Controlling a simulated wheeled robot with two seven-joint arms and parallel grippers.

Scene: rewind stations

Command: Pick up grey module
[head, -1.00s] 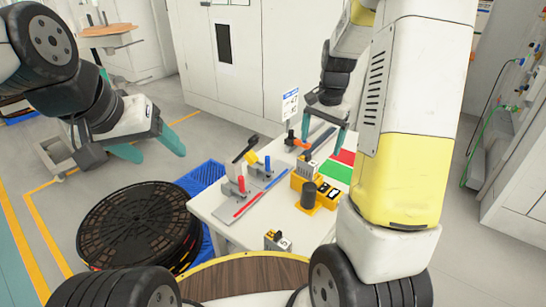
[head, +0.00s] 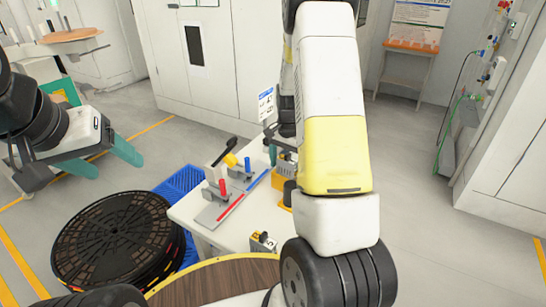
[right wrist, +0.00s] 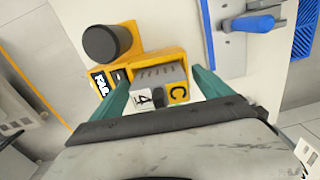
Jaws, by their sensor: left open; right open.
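My left gripper (head: 105,160) is open and empty, over the floor at the left, away from the table.
The yellow holder (right wrist: 133,62) carries a black cylinder (right wrist: 107,42). Red- and blue-handled clamps (head: 222,188) stand on the white table (head: 192,215). A small block marked 5 (head: 263,241) is at the table's front edge. Black reels (head: 115,240) stand left of the table.

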